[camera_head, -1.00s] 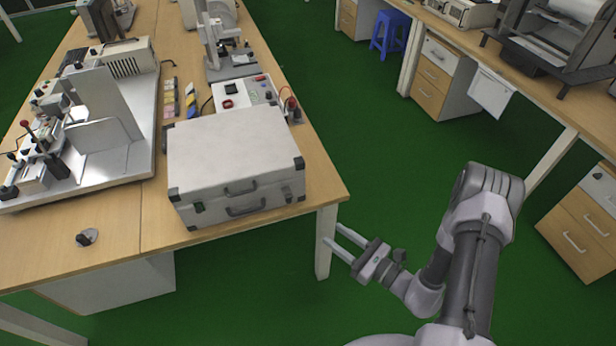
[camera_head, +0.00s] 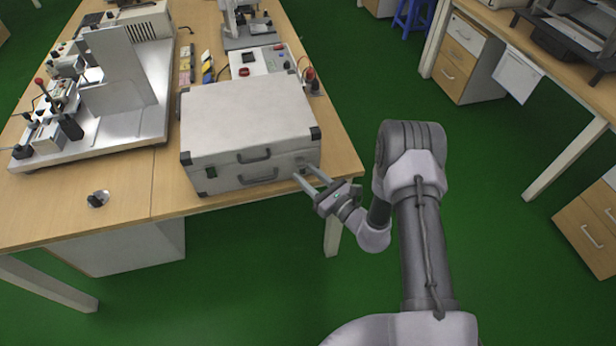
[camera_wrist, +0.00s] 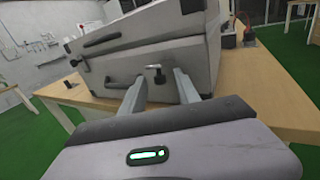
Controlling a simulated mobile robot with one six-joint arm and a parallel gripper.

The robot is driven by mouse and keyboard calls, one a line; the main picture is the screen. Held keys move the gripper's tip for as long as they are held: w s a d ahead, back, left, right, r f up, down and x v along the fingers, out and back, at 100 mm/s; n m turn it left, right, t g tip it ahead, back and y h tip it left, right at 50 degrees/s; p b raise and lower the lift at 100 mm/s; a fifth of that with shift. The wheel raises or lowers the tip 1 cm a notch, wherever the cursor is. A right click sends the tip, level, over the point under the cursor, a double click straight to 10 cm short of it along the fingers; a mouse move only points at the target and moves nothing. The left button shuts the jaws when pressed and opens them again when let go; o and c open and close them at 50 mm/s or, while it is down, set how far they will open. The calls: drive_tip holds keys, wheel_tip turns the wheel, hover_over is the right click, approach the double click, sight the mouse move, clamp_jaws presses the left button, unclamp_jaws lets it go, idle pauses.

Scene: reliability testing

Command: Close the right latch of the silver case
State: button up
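The silver case (camera_head: 245,112) sits on the wooden table, its lid down and its front facing me. It has dark corners, an upper handle (camera_head: 254,156) and a lower handle (camera_head: 260,177). The right latch is a small metal piece on the case front in the wrist view (camera_wrist: 155,72); in the head view it is tiny, close to my fingertips. The left latch (camera_head: 210,173) is a small dark patch. My gripper (camera_head: 304,173) is open at the front right of the case. In the wrist view its two fingers lie either side of the right latch, apparently holding nothing.
A metal apparatus (camera_head: 115,100) stands left of the case, and a white instrument box (camera_head: 262,60) stands behind it. A small round item (camera_head: 97,199) lies near the front left table edge. Open green floor (camera_head: 480,200) lies to the right of the table.

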clamp_jaws()
drive_tip(key=shift+r, duration=0.1)
